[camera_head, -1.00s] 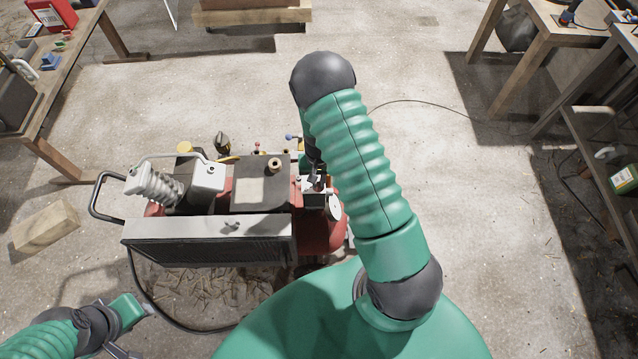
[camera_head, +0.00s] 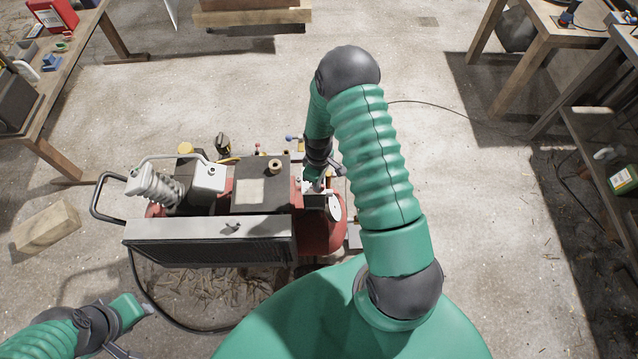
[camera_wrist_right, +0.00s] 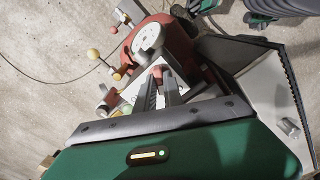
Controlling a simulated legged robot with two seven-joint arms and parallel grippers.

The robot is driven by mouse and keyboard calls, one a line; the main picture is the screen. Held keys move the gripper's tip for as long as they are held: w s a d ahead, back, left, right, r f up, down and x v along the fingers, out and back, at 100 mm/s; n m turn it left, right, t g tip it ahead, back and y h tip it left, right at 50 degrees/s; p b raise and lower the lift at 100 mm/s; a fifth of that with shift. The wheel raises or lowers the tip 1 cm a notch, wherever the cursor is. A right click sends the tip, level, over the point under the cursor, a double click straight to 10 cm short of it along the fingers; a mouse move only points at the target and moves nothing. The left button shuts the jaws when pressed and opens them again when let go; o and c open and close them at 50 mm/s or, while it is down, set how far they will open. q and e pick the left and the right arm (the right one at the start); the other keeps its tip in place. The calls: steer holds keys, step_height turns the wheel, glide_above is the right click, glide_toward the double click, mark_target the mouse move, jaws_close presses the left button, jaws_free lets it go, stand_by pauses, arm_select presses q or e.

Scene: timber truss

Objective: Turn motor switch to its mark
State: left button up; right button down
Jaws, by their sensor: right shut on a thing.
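The compressor (camera_head: 262,182) stands on the floor, with a dark motor block, a grey finned front and a red tank. My right gripper (camera_head: 318,186) reaches down to a small box at the compressor's right side, partly hidden by my arm. In the right wrist view its two grey fingers (camera_wrist_right: 162,90) are shut around a small red knob (camera_wrist_right: 158,71), which I take for the motor switch. A white plate (camera_wrist_right: 128,95) with dark lettering lies beside it; the mark cannot be made out. My left gripper (camera_head: 140,312) is low at the left, apart from the compressor; its jaws are unclear.
A white round gauge (camera_wrist_right: 149,37) sits close to the fingers. Small levers with a yellow knob (camera_wrist_right: 93,54) and a red knob stick out nearby. A timber block (camera_head: 44,226) lies on the floor at the left. Benches stand at both sides. Open floor lies behind the compressor.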

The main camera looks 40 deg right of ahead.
steer(key=shift+w+d+r+n+p, duration=0.1)
steer(key=shift+r+n+p, duration=0.1)
steer(key=shift+n, duration=0.3)
steer(key=shift+w+r+n+p, duration=0.1)
steer(key=shift+n+p, duration=0.05)
steer(key=shift+n, duration=0.35)
steer(key=n+p, duration=0.1)
steer(key=n, duration=0.2)
steer(key=shift+f, duration=0.1)
steer(key=c, duration=1.1)
jaws_free()
steer(key=shift+f, duration=0.2)
steer(key=shift+c, duration=0.2)
steer(key=shift+s, duration=0.1)
step_height(320, 180, up, 6)
steer(key=p, duration=0.5)
steer(key=shift+r, duration=0.1)
